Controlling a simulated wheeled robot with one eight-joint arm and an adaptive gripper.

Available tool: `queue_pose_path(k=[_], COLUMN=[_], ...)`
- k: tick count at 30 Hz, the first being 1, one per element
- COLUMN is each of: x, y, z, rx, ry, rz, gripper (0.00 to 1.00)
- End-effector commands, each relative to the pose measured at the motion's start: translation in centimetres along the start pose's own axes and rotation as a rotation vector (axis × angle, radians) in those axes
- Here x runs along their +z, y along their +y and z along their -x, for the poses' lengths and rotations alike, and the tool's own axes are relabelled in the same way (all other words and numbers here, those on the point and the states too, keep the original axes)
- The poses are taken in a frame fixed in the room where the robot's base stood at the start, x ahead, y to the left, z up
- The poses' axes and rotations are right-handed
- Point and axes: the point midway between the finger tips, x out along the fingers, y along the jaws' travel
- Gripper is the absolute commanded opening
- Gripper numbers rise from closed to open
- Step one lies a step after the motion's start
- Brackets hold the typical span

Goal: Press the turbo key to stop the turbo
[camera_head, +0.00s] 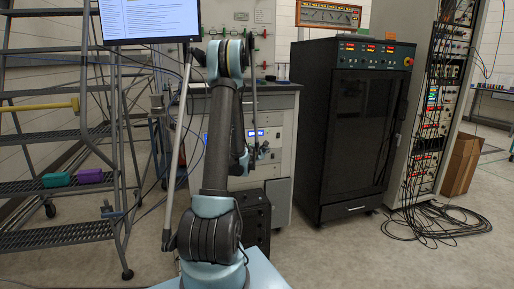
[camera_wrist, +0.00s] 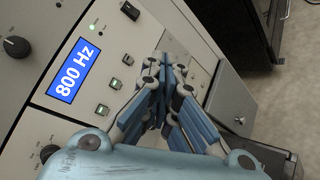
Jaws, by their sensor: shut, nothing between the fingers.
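In the wrist view a blue display (camera_wrist: 72,72) reads "800 Hz" on a pale control panel. Beside it is a row of small square keys: an upper key (camera_wrist: 127,59), a middle key (camera_wrist: 115,83) and a lower key (camera_wrist: 103,109). The middle and lower keys look green. I cannot read their labels, so I cannot tell which is the turbo key. My gripper (camera_wrist: 163,65) is shut and empty, with its fingertips right of the keys. Its gap to the panel is unclear. In the head view my gripper (camera_head: 263,152) is at the front of the grey cabinet (camera_head: 279,160), partly behind my arm.
A black knob (camera_wrist: 16,46) and a black rocker switch (camera_wrist: 130,10) are on the panel. A black cabinet (camera_head: 356,140) stands right of the grey one. Metal stairs (camera_head: 60,188) stand left, and cables (camera_head: 437,222) lie on the floor at right.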

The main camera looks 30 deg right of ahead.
Motion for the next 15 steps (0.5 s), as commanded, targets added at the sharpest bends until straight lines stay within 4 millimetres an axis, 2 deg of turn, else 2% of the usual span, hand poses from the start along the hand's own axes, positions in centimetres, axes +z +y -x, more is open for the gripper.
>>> queue_pose_path(k=[15], x=[-2.9], y=[2.9], z=[-4.0], rx=[0.0], ry=[0.001], rz=[0.0], gripper=[0.0])
